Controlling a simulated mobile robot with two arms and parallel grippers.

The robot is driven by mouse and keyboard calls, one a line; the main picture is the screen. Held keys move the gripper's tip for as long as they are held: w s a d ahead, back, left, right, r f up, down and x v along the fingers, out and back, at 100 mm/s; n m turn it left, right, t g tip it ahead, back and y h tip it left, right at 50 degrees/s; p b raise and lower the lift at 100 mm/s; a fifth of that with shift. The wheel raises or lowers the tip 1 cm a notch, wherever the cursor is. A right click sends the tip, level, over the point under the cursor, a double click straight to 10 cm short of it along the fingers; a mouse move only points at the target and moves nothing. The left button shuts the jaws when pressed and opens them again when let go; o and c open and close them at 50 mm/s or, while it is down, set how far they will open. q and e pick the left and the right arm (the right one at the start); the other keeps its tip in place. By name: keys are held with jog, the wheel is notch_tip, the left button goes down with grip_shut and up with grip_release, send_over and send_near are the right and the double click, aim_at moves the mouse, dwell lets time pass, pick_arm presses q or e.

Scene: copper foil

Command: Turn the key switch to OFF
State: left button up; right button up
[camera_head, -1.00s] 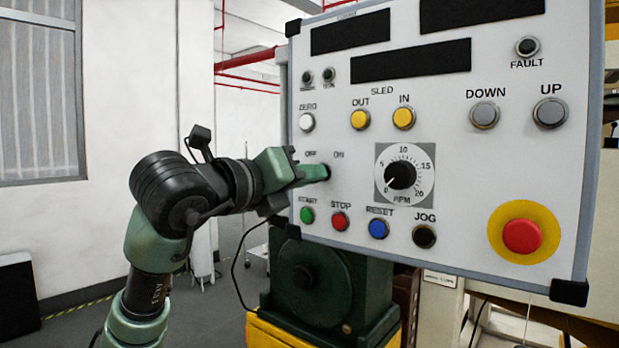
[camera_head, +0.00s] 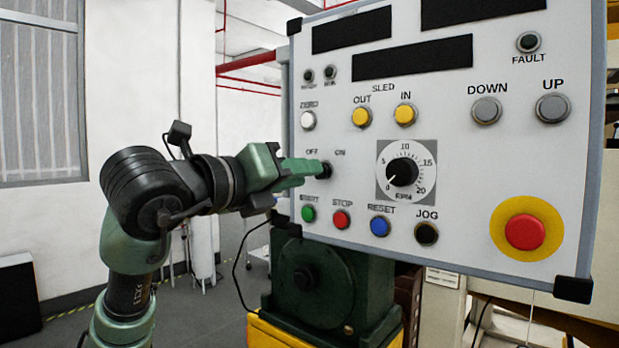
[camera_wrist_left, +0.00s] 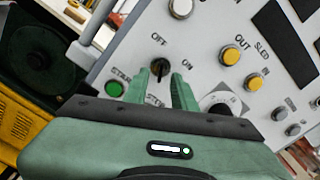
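The key switch (camera_head: 326,171) is a small black round switch on the grey control panel, below the OFF and ON labels. In the left wrist view the key switch (camera_wrist_left: 160,68) shows with a thin key upright in that picture, in line with the OFF label above it. My left gripper (camera_head: 316,169) is right in front of the switch, coming from the left. In the left wrist view the gripper (camera_wrist_left: 160,84) has its two green fingers apart, with a gap between them and the switch just beyond the tips. My right gripper is not in view.
The panel (camera_head: 470,185) carries a green START button (camera_head: 309,213) just below the switch, a white ZERO button (camera_head: 308,120) above and an RPM dial (camera_head: 403,172) to its right. A red emergency button (camera_head: 525,231) is at lower right. Free room lies left of the panel.

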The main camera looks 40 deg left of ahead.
pick_arm(q)
jog(key=s, duration=0.5)
jog(key=shift+a+b, duration=0.2)
jog(key=shift+b, duration=0.2)
